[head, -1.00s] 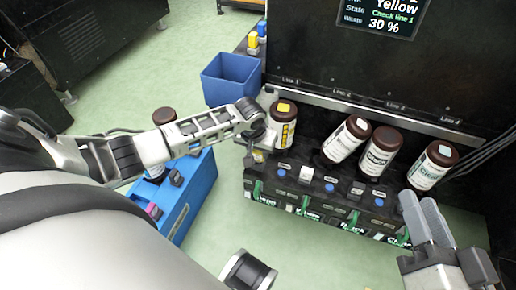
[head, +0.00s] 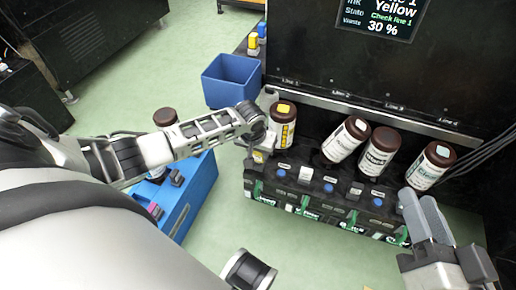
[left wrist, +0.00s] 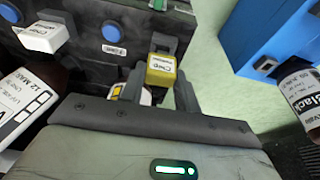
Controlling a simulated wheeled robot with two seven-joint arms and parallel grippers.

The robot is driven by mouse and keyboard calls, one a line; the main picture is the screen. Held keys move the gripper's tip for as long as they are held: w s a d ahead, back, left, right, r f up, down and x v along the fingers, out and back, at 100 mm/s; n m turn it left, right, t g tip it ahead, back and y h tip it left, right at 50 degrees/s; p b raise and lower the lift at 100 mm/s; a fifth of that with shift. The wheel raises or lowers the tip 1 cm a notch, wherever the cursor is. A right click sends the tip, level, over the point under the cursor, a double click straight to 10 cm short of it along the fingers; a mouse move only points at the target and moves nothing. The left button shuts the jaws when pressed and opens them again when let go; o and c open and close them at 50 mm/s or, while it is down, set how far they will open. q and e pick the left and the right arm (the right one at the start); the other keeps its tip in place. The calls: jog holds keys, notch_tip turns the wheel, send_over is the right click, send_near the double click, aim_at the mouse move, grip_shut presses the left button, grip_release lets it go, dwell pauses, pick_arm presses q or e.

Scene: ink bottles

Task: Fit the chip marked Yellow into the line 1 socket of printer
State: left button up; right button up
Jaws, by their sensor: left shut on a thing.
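My left gripper (head: 258,150) is at the left end of the printer's (head: 385,65) front row, beside the yellow-labelled bottle (head: 285,128) under Line 1. In the left wrist view its fingers are shut on a yellow chip (left wrist: 162,66) marked "Chip", with its second word hard to read. The chip is close to the row's dark front edge.
A blue crate (head: 200,190) with a brown-capped bottle is at the left. A blue bin (head: 231,82) stands behind. Green floor (head: 170,75) is clear.

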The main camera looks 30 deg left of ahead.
pick_arm(q)
jog(key=shift+f, duration=0.6)
dwell(0.4)
jog(key=shift+f+p, duration=0.1)
jog(key=shift+p, duration=0.3)
jog(key=o, duration=1)
jog(key=shift+o, duration=0.2)
